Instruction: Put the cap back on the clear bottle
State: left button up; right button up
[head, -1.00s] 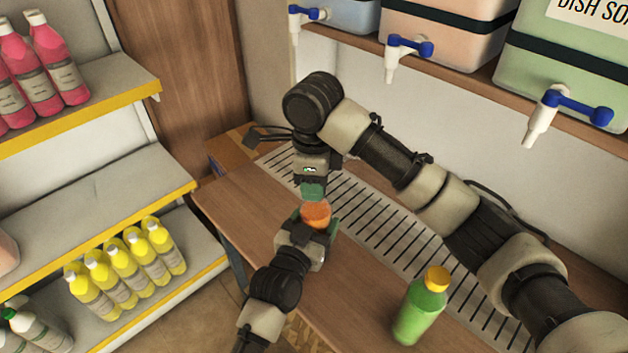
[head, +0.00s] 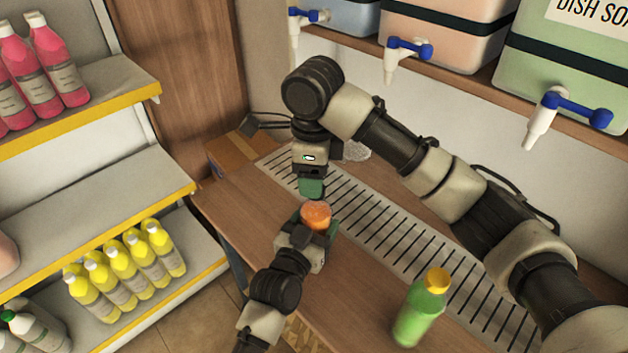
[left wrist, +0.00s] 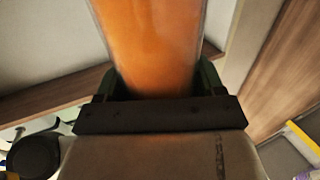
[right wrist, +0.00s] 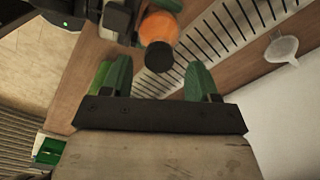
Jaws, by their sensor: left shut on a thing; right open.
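My left gripper (head: 315,222) is shut on a clear bottle of orange liquid (head: 316,213), held above the table's far end. The bottle fills the upper middle of the left wrist view (left wrist: 150,45). In the right wrist view, the bottle (right wrist: 158,27) ends in a dark round piece (right wrist: 160,56) that looks like a black cap; I cannot tell how firmly it sits. My right gripper (right wrist: 160,82) is open, with the dark piece showing between its fingers, apparently beyond their tips. In the head view, the right gripper (head: 311,187) is just behind the bottle and hides that end.
A green bottle with a yellow cap (head: 420,308) stands on the wooden table (head: 355,285), front right. A slotted drain grate (head: 385,225) runs along the back. A white funnel (right wrist: 283,50) lies beyond the grate. Drums with taps (head: 405,47) overhang behind; shelves with bottles stand left.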

jog(key=shift+r, duration=0.95)
jog(key=shift+c, duration=0.2)
